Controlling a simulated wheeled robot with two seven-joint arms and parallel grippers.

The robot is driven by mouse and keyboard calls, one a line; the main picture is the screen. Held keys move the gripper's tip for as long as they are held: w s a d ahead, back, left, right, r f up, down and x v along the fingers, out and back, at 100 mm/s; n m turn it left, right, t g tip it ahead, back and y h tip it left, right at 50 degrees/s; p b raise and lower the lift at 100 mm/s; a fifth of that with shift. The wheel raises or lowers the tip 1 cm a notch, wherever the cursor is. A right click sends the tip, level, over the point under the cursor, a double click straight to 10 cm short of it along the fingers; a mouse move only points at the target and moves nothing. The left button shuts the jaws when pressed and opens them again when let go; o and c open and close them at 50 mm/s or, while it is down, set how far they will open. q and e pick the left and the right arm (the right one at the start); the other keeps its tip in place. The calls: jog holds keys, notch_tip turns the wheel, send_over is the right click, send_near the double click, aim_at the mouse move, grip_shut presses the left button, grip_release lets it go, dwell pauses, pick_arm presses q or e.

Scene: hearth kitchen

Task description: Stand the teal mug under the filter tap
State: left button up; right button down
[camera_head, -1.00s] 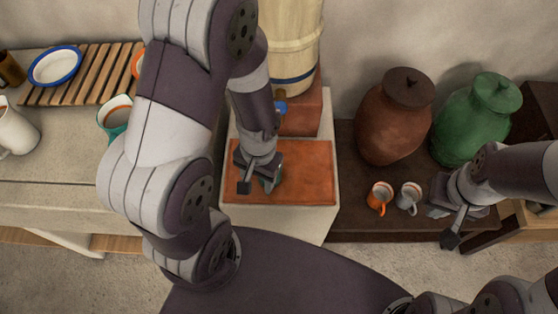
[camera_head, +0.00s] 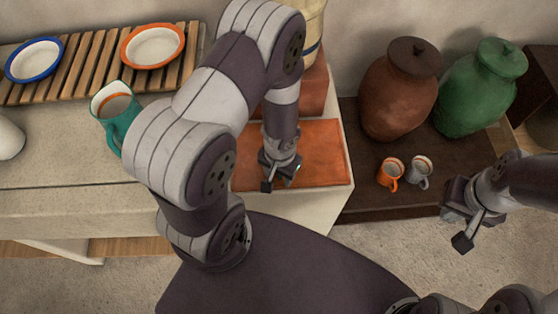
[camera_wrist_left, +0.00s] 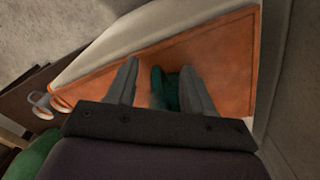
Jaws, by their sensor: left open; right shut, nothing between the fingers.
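The teal mug (camera_wrist_left: 166,88) shows in the left wrist view between the two fingers of my left gripper (camera_wrist_left: 162,92), over the orange slab (camera_wrist_left: 233,60). The fingers are apart, one on each side of it; I cannot tell whether either touches it. In the head view my left gripper (camera_head: 281,178) is low over the slab's front part, and only a small bit of teal (camera_head: 293,169) shows beside it. The wooden filter barrel (camera_head: 314,28) is partly behind my left arm, and its tap is hidden. My right gripper (camera_head: 462,226) is shut and empty at the right.
A teal jug (camera_head: 115,118) stands on the left counter, below a slatted rack with a blue-rimmed dish (camera_head: 35,60) and an orange-rimmed dish (camera_head: 152,46). An orange mug (camera_head: 389,174), a grey mug (camera_head: 418,171), a brown jar (camera_head: 399,95) and a green jar (camera_head: 478,95) stand right.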

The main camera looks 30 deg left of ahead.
pick_arm(q)
jog(key=shift+f, duration=0.5)
grip_shut()
jog(key=shift+r, duration=0.1)
jog(key=shift+r, duration=0.1)
